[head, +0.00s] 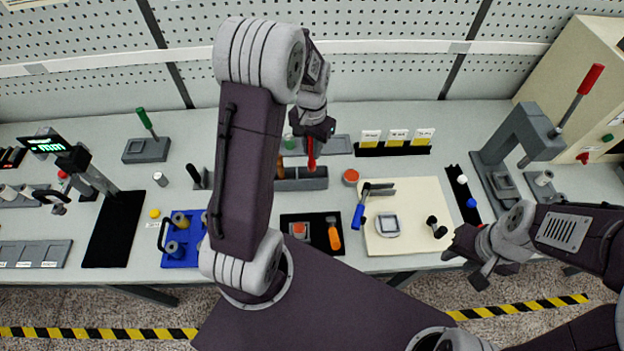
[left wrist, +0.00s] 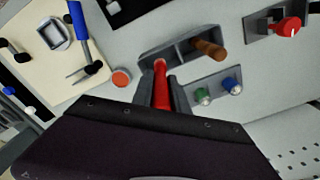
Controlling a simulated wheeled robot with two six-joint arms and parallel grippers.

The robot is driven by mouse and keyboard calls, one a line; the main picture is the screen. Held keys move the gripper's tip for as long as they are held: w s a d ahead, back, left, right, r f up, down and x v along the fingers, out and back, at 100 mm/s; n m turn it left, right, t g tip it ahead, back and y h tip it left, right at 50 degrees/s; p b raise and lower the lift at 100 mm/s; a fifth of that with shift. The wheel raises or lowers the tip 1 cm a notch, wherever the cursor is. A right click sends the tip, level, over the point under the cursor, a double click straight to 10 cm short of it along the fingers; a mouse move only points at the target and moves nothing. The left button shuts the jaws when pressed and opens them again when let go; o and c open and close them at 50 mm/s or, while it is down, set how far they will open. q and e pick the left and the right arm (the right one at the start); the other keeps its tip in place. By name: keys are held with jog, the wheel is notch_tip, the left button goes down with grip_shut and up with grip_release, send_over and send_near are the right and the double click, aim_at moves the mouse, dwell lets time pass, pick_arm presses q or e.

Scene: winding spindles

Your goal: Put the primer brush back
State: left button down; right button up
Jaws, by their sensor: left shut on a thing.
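My left gripper (head: 312,133) is shut on a red-handled tool (head: 311,154), which I take to be the primer brush. In the left wrist view the red handle (left wrist: 161,88) sits between the fingers (left wrist: 162,92). The brush points down at the grey rack (head: 312,184), which also shows in the left wrist view (left wrist: 183,50). I cannot tell whether its lower end is inside the rack or just above it. A brown-handled tool (left wrist: 208,48) stands in the same rack, beside the brush. My right gripper (head: 474,265) is empty and open near the table's front edge.
A round red-topped tin (head: 350,177) stands right of the rack. A cream board (head: 410,205) holds a blue-handled tool (head: 359,214). An orange-handled tool (head: 334,236) lies on a black mat. Green and blue knobs (left wrist: 202,95) sit close behind the rack.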

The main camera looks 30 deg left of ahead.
aim_at(313, 166)
pick_arm(q)
jog(key=f, duration=0.2)
jog(key=w+f, duration=0.1)
jog(key=f, duration=0.1)
jog(key=shift+w+d+f, duration=0.1)
jog(key=shift+f, duration=0.4)
jog(key=f, duration=0.1)
jog(key=s+f+p, duration=0.1)
jog(key=f, duration=0.1)
jog(key=shift+f, duration=0.2)
jog(key=shift+w+f, duration=0.3)
jog(key=shift+w, duration=0.05)
jog(key=shift+f, duration=0.1)
jog(key=c, duration=1.3)
grip_release()
jog(key=shift+s, duration=0.2)
jog(key=shift+w, duration=0.1)
